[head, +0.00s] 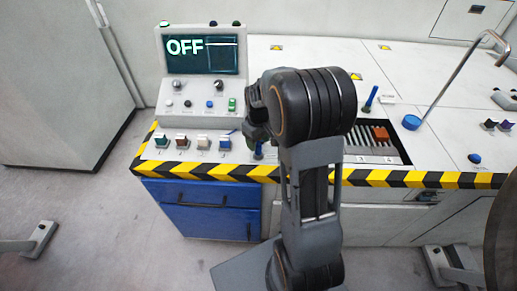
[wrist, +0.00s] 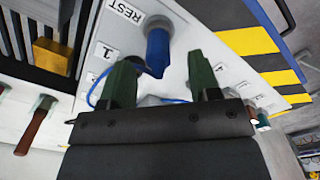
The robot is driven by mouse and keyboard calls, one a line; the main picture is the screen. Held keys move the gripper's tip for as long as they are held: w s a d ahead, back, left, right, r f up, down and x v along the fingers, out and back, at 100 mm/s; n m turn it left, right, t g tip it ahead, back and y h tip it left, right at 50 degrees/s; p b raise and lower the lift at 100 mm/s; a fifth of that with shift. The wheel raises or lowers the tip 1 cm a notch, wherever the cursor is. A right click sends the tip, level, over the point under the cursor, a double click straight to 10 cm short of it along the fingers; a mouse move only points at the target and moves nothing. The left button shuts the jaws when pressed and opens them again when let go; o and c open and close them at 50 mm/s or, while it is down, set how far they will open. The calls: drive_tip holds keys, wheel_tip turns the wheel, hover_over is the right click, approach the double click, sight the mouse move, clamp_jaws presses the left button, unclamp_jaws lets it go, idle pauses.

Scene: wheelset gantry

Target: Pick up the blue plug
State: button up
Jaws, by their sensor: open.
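The blue plug (wrist: 158,48) stands at the REST label in the wrist view, with a thin blue cable (wrist: 170,100) running near it. In the head view a small blue part (head: 259,151), apparently the plug, shows low beside my arm, mostly hidden. My gripper (wrist: 164,62) is open, its two green fingers apart, with the plug just beyond the gap between the fingertips. I cannot tell whether either finger touches it. In the head view my gripper (head: 256,118) is largely hidden by my wrist.
A console (head: 203,90) with a screen reading OFF stands at the left. Several coloured switches (head: 202,140) line the front. A slotted panel (head: 365,150) with an orange-brown block (head: 381,134) lies right of my arm. A bent rod (head: 455,78) rises farther right. Yellow-black striping (head: 410,179) marks the front edge.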

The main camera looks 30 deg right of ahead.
sight(258, 147)
wheel_tip(258, 147, down, 4)
drive_tip(key=shift+w+d, duration=0.1)
drive_tip(key=c, duration=1)
